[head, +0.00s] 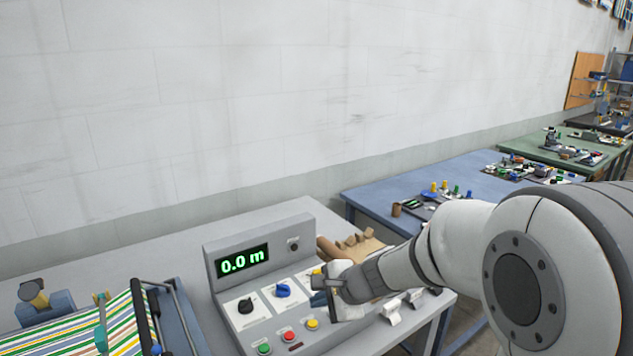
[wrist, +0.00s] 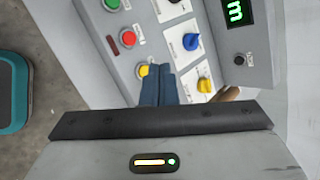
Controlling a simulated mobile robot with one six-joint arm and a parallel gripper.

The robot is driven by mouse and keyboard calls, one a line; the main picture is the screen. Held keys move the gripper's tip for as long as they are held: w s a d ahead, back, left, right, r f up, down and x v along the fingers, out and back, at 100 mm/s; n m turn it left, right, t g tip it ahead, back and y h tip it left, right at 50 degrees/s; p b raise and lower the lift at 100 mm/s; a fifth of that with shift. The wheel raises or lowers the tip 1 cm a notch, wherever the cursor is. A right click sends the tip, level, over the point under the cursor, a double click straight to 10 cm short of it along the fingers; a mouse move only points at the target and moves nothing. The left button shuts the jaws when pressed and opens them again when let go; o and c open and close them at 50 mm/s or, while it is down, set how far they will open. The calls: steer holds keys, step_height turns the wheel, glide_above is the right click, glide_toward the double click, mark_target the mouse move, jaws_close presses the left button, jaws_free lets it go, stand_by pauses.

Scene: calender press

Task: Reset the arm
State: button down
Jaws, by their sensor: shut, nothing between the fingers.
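My gripper (head: 321,291) is in front of the right part of the grey control panel (head: 309,238). Its blue-grey fingers (wrist: 159,88) are together and empty, over the panel face between the yellow button (wrist: 142,71) and the yellow knob (wrist: 204,85). I cannot tell whether the fingertips touch the panel. In the head view my gripper and wrist partly cover the yellow knob (head: 316,273). My arm reaches in from the right.
The panel has a 0.0 m display (head: 243,261), a black knob (head: 245,306), a blue knob (head: 282,290), and green (head: 264,348) and red (head: 288,335) buttons. Striped material (head: 70,335) lies at left. A brown wooden object (head: 355,246) is behind my gripper. Blue table (head: 380,190) beyond.

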steer(key=s+d+r+n+g+h, duration=0.1)
steer(key=s+d+r+n+h, duration=0.1)
steer(key=s+d+n, duration=0.5)
steer(key=s+d+r+n+g+h, duration=0.1)
steer(key=s+d+n+h, duration=0.3)
steer(key=s, duration=1)
steer(key=d+r+n, duration=0.1)
steer(key=d+n, duration=0.1)
steer(key=d, duration=0.1)
steer(key=shift+s+d+r+n+h, duration=0.2)
steer(key=shift+d+r+n+h, duration=0.05)
steer(key=shift+n+h, duration=0.15)
